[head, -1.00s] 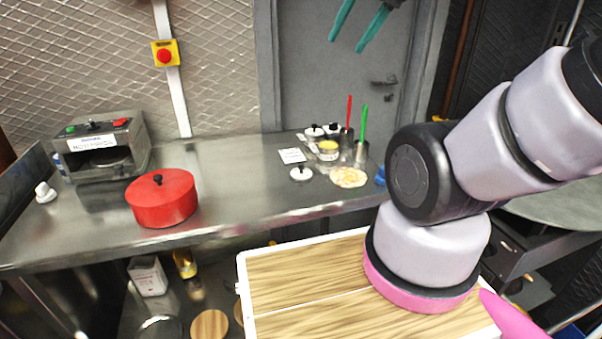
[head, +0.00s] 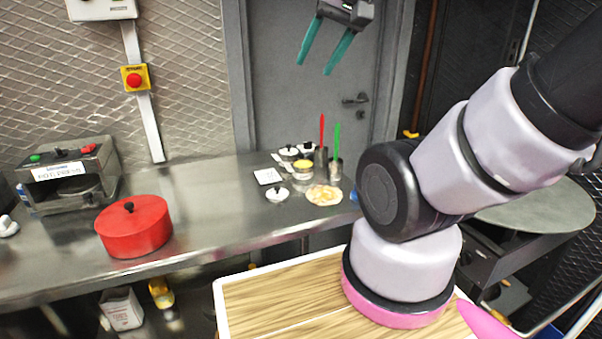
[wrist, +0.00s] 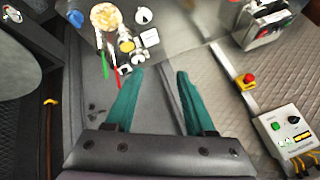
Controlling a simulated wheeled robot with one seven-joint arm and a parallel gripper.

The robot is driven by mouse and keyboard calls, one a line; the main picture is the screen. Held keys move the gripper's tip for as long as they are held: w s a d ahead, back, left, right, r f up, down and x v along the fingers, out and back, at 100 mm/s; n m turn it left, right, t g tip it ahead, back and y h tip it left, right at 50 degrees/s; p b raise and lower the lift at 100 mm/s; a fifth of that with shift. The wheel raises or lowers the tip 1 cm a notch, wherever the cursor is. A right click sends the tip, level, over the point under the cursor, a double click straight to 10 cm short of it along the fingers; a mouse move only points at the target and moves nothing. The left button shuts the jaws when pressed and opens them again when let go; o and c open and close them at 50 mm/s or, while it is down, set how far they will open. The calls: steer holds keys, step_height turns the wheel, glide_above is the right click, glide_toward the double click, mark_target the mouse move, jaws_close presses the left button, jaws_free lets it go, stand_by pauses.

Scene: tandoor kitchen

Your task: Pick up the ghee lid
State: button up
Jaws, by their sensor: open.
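The ghee lid (head: 278,195), a white disc with a dark knob, lies on the steel counter in front of the open ghee pot (head: 303,169), which shows yellow inside. In the wrist view the lid (wrist: 143,16) is near the top edge, with the yellow-filled pot (wrist: 127,45) just below it. My gripper (head: 315,67) has teal fingers spread apart with nothing between them. It hangs in front of the grey door in the head view, high above and apart from the lid. The wrist view shows both fingers (wrist: 160,72) open.
Two lidded pots (head: 290,153) and cups with a red (head: 321,131) and a green utensil (head: 336,142) stand behind the lid. A flatbread (head: 323,195) lies right of it, a white card (head: 267,176) left. A red pot (head: 133,226) stands farther left, with bare counter between.

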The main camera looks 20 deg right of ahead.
steer(key=o, duration=0.5)
steer(key=shift+w, duration=0.1)
steer(key=shift+o, duration=0.4)
steer(key=w+f+n+g+h, duration=0.1)
steer(key=w+f+n+g, duration=0.2)
steer(key=w+f+n, duration=0.3)
steer(key=w+n, duration=0.2)
steer(key=w, duration=0.1)
steer(key=shift+w, duration=0.35)
steer(key=n+g+h, duration=0.1)
steer(key=n+g, duration=0.3)
steer(key=n, duration=1.3)
glide_above(277, 186)
step_height(277, 186, down, 22)
step_height(277, 186, down, 6)
steer(key=shift+w+r, duration=0.1)
steer(key=shift+w, duration=0.05)
steer(key=shift+f, duration=2.85)
